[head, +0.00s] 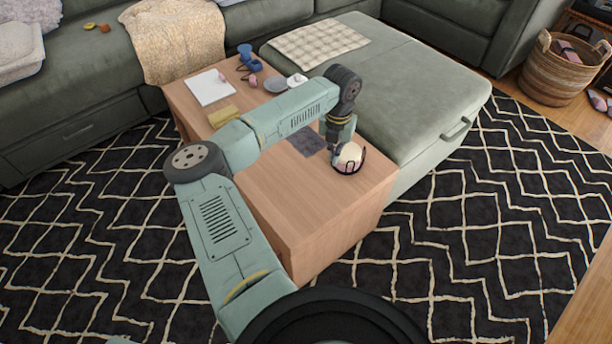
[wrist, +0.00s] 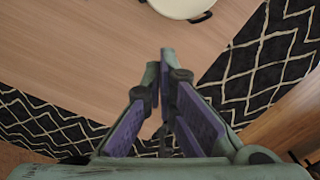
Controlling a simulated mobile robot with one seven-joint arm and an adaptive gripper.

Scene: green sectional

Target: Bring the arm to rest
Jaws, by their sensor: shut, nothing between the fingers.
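My arm (head: 215,220) reaches from the bottom of the head view over the wooden table, bent at the elbow, with its wrist end pointing down. My gripper (wrist: 166,55) shows in the wrist view with purple finger pads; its fingertips are together and hold nothing. In the head view, my gripper (head: 336,150) is small and partly hidden beside a cream round thing with dark handles (head: 350,158). That thing also shows cut off at the top of the wrist view (wrist: 182,8), apart from the fingertips.
The wooden table (head: 300,215) has bare room at its near end. A white sheet (head: 210,87), a blue item (head: 247,58) and a dark flat square (head: 307,143) lie farther along. The green sectional (head: 430,90) borders the table. A patterned rug (head: 440,250) covers the floor.

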